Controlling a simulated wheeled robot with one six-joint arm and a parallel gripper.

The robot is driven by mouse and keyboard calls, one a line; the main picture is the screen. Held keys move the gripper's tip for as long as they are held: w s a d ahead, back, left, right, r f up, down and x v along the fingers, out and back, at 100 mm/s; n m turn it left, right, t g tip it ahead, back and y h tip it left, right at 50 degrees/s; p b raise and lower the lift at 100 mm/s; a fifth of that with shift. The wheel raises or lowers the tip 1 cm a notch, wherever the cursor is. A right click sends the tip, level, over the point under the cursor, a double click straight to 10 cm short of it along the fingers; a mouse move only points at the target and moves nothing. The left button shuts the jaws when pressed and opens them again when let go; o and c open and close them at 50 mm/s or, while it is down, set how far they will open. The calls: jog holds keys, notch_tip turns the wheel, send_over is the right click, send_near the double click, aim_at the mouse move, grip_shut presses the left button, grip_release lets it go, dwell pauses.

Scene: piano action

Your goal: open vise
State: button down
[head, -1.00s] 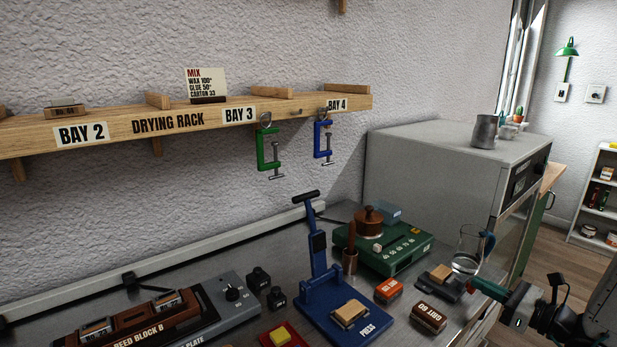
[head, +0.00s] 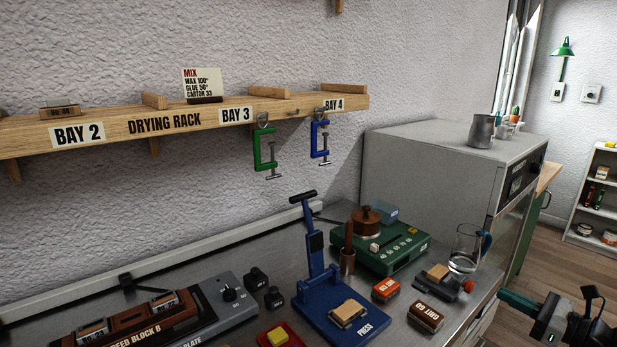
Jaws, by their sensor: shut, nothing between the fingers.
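A small dark grey device (head: 450,285), which looks like the vise, sits on the metal bench at the right. A light wooden block (head: 437,272) sits at its top, and a red end piece (head: 469,286) shows at its right side. From here I cannot tell how far its jaws are apart. My gripper (head: 506,297) is at the lower right, with its green tip pointing left toward the red end piece. It is shut and empty, and a visible gap separates it from the device in the picture.
Close by stand a glass jug (head: 466,250), a brown GRIT 60 block (head: 426,317), an orange block (head: 386,290) and a green scale (head: 378,245). The blue press (head: 330,295) stands further left. A large grey cabinet (head: 430,180) rises behind. The bench edge drops off at the right.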

aim_at(468, 286)
jog(key=shift+w+a+f, duration=0.1)
jog(key=shift+w+a, duration=0.3)
jog(key=shift+w, duration=0.6)
jog(key=shift+w+a, duration=0.45)
jog(key=shift+w, duration=0.6)
jog(key=shift+w+a+f, duration=0.1)
jog(key=shift+w+a, duration=0.3)
jog(key=shift+w, duration=0.6)
jog(key=shift+f, duration=0.15)
jog(key=shift+s+a, duration=0.35)
jog(key=shift+a, duration=0.1)
jog(key=shift+s+a, duration=0.3)
jog(key=shift+a, duration=0.1)
jog(key=shift+s+a, duration=0.1)
